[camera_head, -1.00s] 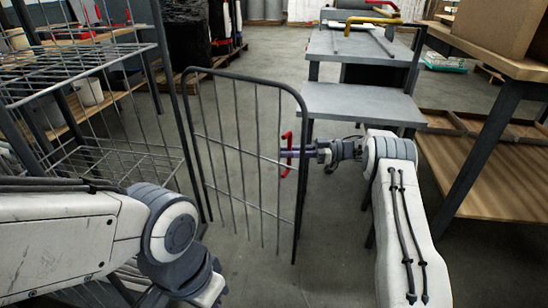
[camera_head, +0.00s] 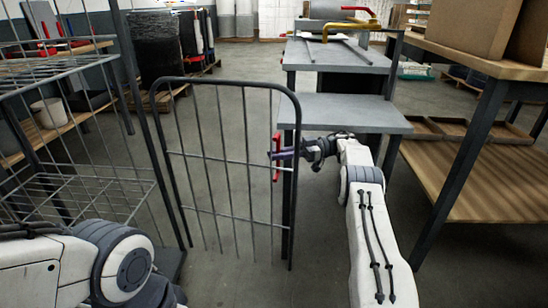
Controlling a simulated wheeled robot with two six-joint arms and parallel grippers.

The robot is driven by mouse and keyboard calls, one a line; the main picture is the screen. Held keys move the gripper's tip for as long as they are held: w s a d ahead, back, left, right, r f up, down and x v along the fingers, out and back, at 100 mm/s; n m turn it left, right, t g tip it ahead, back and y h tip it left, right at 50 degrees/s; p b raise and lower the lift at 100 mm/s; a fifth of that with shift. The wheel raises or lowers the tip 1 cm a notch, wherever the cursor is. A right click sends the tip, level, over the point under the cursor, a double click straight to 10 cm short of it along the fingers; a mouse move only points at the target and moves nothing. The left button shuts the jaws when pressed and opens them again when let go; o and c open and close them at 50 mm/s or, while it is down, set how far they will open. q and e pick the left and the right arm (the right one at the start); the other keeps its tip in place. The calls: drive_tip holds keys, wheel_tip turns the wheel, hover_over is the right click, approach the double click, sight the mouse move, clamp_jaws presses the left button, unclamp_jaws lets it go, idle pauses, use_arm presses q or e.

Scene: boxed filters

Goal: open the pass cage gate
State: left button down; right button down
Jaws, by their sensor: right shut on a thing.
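The cage gate (camera_head: 222,136) is a grey wire panel with a dark rounded frame, standing upright in the middle of the head view. Its left side is beside the wire cage (camera_head: 85,180). A red handle (camera_head: 276,170) is on the gate near its right edge. My right gripper (camera_head: 281,155) reaches in from the right and is shut on the red handle; its fingers partly cover the handle's middle. My left arm shows at the lower left, but its gripper is out of the picture.
A grey stepped bench (camera_head: 345,112) stands just behind the gate's right edge. A wooden-topped table (camera_head: 470,62) with a low wooden shelf (camera_head: 470,180) is at the right. Wrapped pallet goods (camera_head: 160,45) stand behind the cage. The floor (camera_head: 225,275) below the gate is clear.

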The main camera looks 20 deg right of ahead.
drive_tip(key=shift+w+a+r, duration=0.1)
drive_tip(key=shift+r, duration=0.05)
drive_tip(key=c, duration=0.8)
unclamp_jaws()
drive_tip(key=shift+c, duration=0.2)
